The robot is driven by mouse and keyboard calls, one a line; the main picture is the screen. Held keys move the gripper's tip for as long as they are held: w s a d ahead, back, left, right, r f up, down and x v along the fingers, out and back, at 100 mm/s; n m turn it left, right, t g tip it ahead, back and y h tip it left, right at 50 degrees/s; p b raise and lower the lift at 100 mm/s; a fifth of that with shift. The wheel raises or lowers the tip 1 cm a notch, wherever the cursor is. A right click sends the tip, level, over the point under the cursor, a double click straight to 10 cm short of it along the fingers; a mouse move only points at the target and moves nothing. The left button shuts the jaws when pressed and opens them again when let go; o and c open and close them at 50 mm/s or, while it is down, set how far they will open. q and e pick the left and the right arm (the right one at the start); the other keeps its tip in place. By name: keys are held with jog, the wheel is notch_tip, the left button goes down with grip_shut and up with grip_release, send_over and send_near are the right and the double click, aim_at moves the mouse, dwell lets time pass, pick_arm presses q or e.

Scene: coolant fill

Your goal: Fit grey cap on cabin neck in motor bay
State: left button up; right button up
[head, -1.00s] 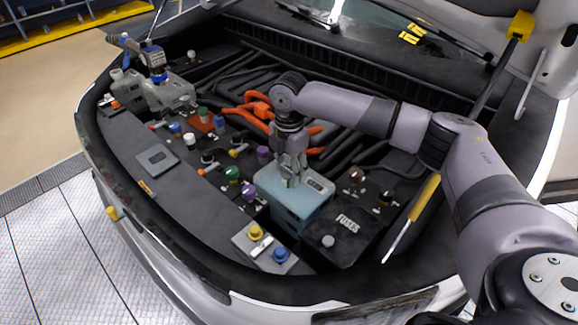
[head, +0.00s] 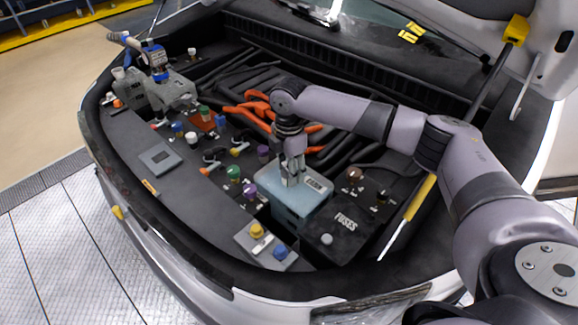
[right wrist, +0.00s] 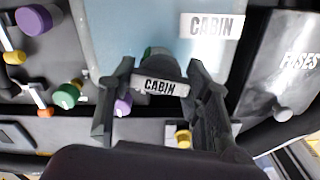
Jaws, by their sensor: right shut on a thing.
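The pale blue cabin tank (head: 300,204) sits near the front middle of the motor bay; its CABIN label shows in the right wrist view (right wrist: 212,26). My right gripper (head: 291,180) points down at the tank's top. In the right wrist view its two fingers (right wrist: 160,92) are shut on the grey cap (right wrist: 160,86), which bears a CABIN plate. A bit of green shows just behind the cap. The cabin neck is hidden by the cap and fingers, so I cannot tell whether the cap touches it. My left gripper is not in view.
The black FUSES box (head: 340,232) stands right of the tank. Yellow (head: 256,231) and blue (head: 280,251) caps are in front. Green (head: 233,173) and purple (head: 249,190) caps are close at left. A yellow-handled tool (head: 419,197) lies at right.

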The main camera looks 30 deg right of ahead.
jog(key=shift+f+m+p, duration=0.1)
jog(key=shift+m+p, duration=0.2)
dwell(0.4)
jog(key=shift+m+p, duration=1.5)
jog(key=shift+p, duration=0.65)
jog(key=shift+a+m+p, duration=0.1)
jog(key=shift+m+p, duration=1.5)
jog(key=shift+p, duration=0.35)
jog(key=shift+m+p, duration=0.3)
jog(key=shift+p, duration=0.1)
jog(key=o, duration=1.1)
jog(key=shift+c, duration=0.2)
